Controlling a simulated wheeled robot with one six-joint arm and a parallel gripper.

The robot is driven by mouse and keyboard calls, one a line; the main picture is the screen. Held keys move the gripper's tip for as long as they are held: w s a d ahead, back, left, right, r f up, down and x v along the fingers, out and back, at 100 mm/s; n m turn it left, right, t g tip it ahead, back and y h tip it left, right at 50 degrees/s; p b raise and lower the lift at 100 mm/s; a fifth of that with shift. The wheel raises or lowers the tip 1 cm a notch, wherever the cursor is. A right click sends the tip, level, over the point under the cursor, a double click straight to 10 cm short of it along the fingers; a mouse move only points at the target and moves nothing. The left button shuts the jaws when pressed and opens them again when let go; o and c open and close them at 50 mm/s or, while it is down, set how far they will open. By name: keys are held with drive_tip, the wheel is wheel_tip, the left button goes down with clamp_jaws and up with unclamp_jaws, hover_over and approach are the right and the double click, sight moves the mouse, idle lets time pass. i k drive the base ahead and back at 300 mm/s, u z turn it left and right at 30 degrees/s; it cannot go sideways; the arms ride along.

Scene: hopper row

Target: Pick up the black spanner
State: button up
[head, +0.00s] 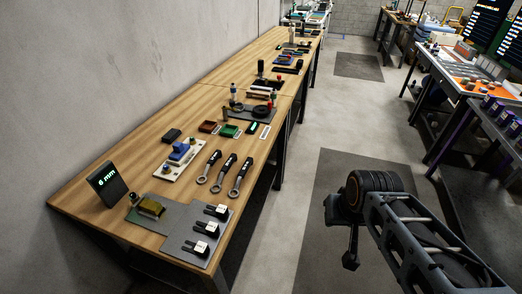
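Three spanners lie side by side near the front edge of the wooden bench: a left one (209,167), a middle one (223,173) and a right one (240,178). Each has a dark handle and a grey ring end pointing toward me. They look alike, so I cannot tell which is meant as the black spanner. My arm reaches in from the lower right. Its dark end, where my gripper (351,258) seems to be, hangs over the floor, right of the bench and apart from the spanners. Its fingers are too small and dark to read.
The bench (90,208) runs along the left wall. Around the spanners are a white board with a blue part (180,158), a grey plate with black-and-white pieces (160,232), and a "6 mm" display (107,184). A floor aisle (300,200) separates it from cluttered tables at right.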

sight(218, 153)
drive_tip(key=z, duration=0.3)
drive_tip(key=i, duration=2.05)
drive_tip(key=u, duration=3.55)
